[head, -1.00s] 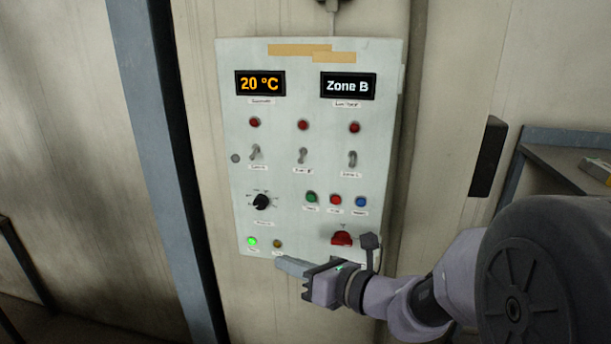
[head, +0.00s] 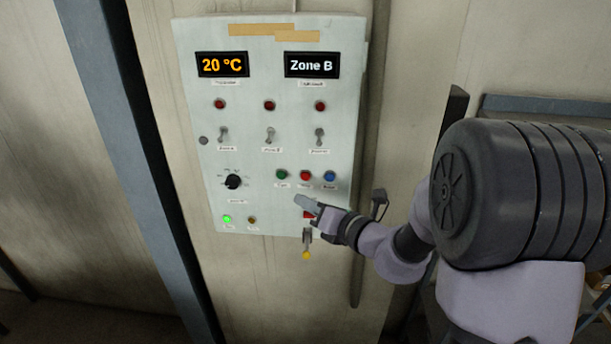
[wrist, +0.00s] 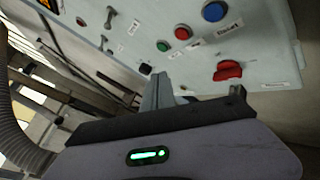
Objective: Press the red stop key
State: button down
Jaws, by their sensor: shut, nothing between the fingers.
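The red key (head: 305,176) is a round button in the middle of a row of three on the pale panel (head: 197,160). It stands between a green button (head: 281,175) and a blue button (head: 330,176). In the wrist view, the red key (wrist: 182,32) is up ahead, with the green button (wrist: 163,46) and the blue button (wrist: 214,11) beside it. My gripper (head: 303,201) is shut and empty, just below the red key in the head view. In the wrist view its fingers (wrist: 158,92) appear apart from the key. The label under the key is too blurred to read.
A red handle (wrist: 228,70) sits on the panel below the buttons, partly hidden by my gripper in the head view. A yellow item (head: 307,255) hangs below the panel. A black knob (head: 233,181), toggle switches (head: 270,134) and a lit green lamp (head: 227,218) are further left.

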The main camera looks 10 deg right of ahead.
aim_at(308, 186)
jog(key=shift+w+d+p, duration=0.2)
jog(key=shift+w+d, duration=0.1)
jog(key=shift+w, duration=0.7)
jog(key=shift+w+d+p, duration=0.25)
jog(key=shift+w+d, duration=0.1)
jog(key=shift+w, duration=0.65)
jog(key=shift+w+d+p, duration=0.2)
jog(key=shift+w+d, duration=0.1)
jog(key=shift+w, duration=0.7)
jog(key=shift+w+d, duration=0.15)
jog(key=shift+w, duration=0.25)
jog(key=shift+w+d, duration=0.1)
jog(key=shift+w, duration=0.25)
jog(key=shift+s, duration=0.15)
jog(key=shift+s+a, duration=0.25)
jog(key=shift+s, duration=0.4)
jog(key=shift+s+a+b, duration=0.2)
jog(key=shift+s+a, duration=0.05)
jog(key=shift+s, duration=0.55)
jog(key=shift+s+a+b, duration=0.25)
jog(key=shift+s+a, duration=0.05)
jog(key=shift+s, duration=0.45)
jog(key=shift+s+a+b, duration=0.2)
jog(key=shift+s+a, duration=0.05)
jog(key=shift+s, duration=0.55)
